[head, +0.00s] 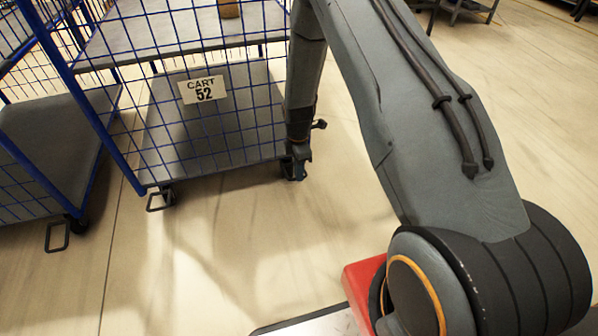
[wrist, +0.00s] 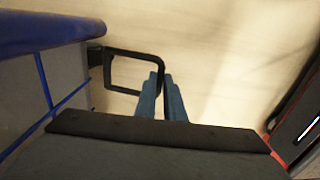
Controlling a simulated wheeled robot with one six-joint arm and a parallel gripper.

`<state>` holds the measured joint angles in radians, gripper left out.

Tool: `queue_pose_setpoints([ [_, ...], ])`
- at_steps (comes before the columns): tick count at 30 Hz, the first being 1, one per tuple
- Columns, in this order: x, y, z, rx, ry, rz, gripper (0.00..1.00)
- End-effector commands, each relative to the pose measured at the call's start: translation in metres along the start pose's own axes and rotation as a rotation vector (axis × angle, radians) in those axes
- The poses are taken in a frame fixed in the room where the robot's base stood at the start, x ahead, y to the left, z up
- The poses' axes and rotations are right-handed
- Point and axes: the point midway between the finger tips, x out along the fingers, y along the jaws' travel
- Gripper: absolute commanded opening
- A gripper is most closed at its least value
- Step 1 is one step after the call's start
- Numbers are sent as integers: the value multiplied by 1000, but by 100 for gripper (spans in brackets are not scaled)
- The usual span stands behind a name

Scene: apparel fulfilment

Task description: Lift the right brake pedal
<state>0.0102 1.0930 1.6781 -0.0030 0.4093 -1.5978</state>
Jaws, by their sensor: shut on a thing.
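The right brake pedal (wrist: 130,53) is a black open loop in the wrist view, sticking out from the lower frame of the cart (head: 215,120), which bears a "CART 52" sign. My gripper (wrist: 161,77) has its two blue-grey fingers close together at the loop's right end, shut on the pedal's bar. In the head view, my gripper (head: 298,172) is low at the cart's front right corner. There, my arm and gripper hide the pedal and most of the caster. I cannot tell the pedal's exact tilt.
The cart's left pedal (head: 160,200) shows near its left caster. Another blue wire cart (head: 45,140) stands at the left, with its own pedal (head: 57,237) low in front. The pale floor (head: 215,250) in front of the carts is clear.

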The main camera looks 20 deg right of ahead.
Motion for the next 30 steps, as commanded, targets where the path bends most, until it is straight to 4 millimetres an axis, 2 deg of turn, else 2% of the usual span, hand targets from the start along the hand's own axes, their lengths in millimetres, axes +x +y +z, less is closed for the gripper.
queue_pose_setpoints([
  [5, 0, 0, 0, 0, 0, 1, 0],
  [6, 0, 0, 0, 0, 0, 1, 12],
  [9, 0, 0, 0, 0, 0, 1, 28],
  [20, -3, 0, 0, 0, 0, 0, 28],
  [26, -23, 0, 0, 0, 0, 1, 28],
  [30, -46, 0, 0, 0, 0, 2, 28],
])
